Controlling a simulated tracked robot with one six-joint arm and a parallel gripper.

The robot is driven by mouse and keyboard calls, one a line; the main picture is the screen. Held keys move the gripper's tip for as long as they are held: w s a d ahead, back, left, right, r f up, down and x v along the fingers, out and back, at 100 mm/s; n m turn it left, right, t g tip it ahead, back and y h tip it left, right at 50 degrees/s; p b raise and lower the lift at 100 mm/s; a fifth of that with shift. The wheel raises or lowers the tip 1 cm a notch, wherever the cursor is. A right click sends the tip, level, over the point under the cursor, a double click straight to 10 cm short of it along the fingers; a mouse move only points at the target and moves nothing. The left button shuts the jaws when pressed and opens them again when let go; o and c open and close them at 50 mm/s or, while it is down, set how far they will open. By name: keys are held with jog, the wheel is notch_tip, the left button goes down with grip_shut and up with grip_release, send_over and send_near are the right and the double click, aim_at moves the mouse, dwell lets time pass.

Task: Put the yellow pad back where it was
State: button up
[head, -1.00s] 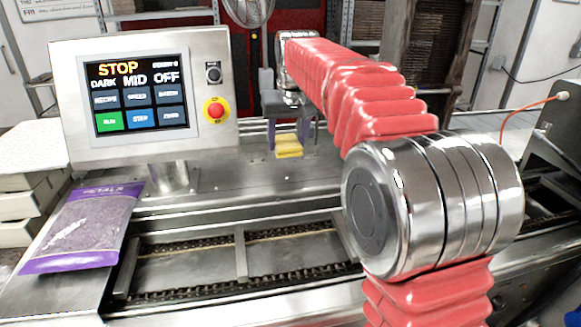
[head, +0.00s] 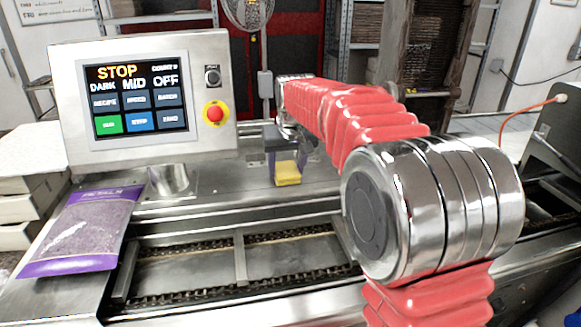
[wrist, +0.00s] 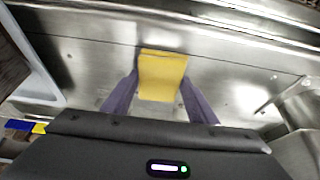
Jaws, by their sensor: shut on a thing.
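The yellow pad (head: 287,173) is a small yellow block between the purple-grey fingers of my gripper (head: 286,163). In the wrist view the yellow pad (wrist: 162,75) sits between the two fingertips of my gripper (wrist: 160,98), over the steel surface. My gripper is shut on it. In the head view the pad is low, close to the steel deck behind the chain channel. I cannot tell whether its underside touches the deck.
A control panel (head: 140,90) with a screen and red stop button stands at left. A steel cup (head: 169,180) and a purple bag of petals (head: 85,232) are left of the pad. The chain channel (head: 190,270) runs in front. The deck around the pad is clear.

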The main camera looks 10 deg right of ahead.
jog(key=o, duration=1.1)
jog(key=shift+f, duration=0.1)
jog(key=v, duration=1.2)
